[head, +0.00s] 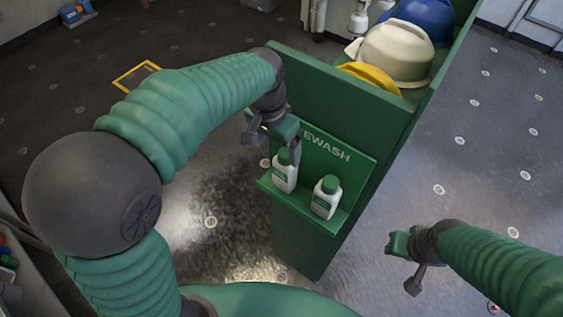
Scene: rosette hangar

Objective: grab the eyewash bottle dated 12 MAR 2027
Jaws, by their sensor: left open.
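Two white eyewash bottles with green caps stand upright on a small green shelf (302,205) marked "EYEWASH", the left bottle (284,178) and the right bottle (326,203). Their labels are too small to read a date, so I cannot tell which is dated 12 MAR 2027. My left gripper (273,140) is open and empty, above and beside the left bottle's cap. One finger overlaps the cap in the picture; I cannot tell if it touches. My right gripper (403,263) appears open and empty, apart from the shelf at the lower right.
The shelf is on the end of a green cabinet (345,110), whose panel rises behind the bottles. Yellow, white (394,52) and blue (425,18) helmets lie on top. Dark floor (480,130) is open to the right. A yellow-framed marking (135,76) is at the left.

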